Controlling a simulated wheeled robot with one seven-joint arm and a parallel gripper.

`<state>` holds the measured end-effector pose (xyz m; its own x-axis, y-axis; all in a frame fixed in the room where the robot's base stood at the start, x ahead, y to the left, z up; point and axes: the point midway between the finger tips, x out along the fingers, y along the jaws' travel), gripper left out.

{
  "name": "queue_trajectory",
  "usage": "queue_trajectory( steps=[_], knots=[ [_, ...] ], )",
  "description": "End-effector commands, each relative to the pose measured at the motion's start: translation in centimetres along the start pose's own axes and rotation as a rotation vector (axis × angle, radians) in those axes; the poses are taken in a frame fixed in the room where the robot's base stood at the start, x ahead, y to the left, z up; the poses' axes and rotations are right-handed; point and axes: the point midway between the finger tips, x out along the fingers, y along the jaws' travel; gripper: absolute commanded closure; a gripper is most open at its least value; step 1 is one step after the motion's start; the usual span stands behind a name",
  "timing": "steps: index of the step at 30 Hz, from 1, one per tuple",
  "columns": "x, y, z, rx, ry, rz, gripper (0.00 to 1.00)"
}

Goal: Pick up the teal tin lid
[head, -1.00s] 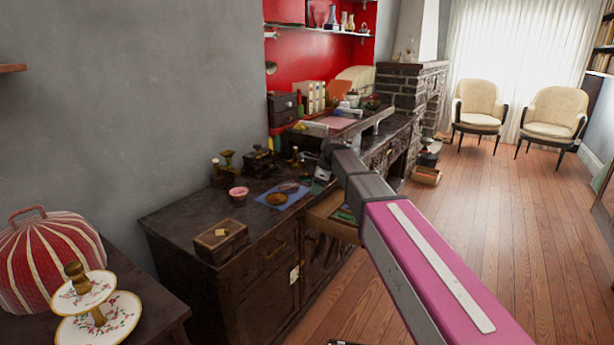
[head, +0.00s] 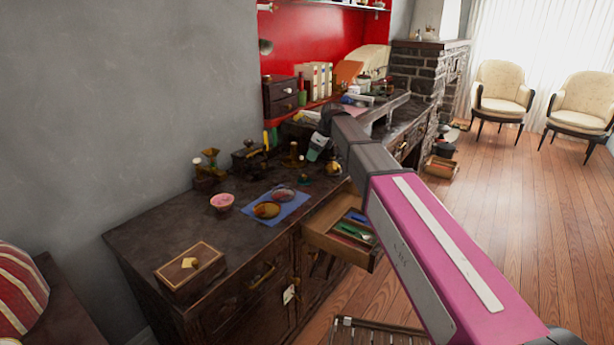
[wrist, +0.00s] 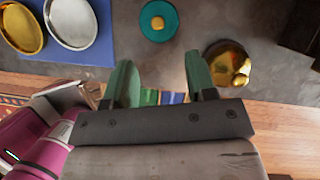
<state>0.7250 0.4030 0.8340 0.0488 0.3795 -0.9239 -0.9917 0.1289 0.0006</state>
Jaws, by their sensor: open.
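The teal tin lid (wrist: 158,20) is a round teal disc with a yellow knob, lying on the dark cabinet top. It shows small in the head view (head: 304,180). My gripper (wrist: 160,78) is open and empty. In the wrist view its two green fingers are spread apart, and the lid lies beyond their tips, roughly centred between them. In the head view my gripper (head: 316,147) hangs over the cabinet top near the lid, apart from it.
A blue mat (head: 290,207) with two round metal dishes lies left of the lid. A brass pot (wrist: 228,64) stands to its right. An open drawer (head: 325,238) sticks out in front. A wooden box (head: 188,270) and a pink bowl (head: 222,203) are further left.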

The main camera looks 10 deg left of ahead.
Motion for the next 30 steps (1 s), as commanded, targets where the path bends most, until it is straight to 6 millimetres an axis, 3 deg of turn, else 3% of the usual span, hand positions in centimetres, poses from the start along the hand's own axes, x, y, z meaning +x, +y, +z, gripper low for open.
queue_trajectory(
  steps=[12, 19, 30],
  knots=[
    [5.0, 0.0, 0.0, -0.001, 0.000, 0.000, 0.49],
    [6.4, 0.2, -0.2, 0.000, 0.001, 0.001, 0.49],
    [10.7, 0.5, -0.3, -0.001, 0.000, 0.000, 0.49]
  ],
)
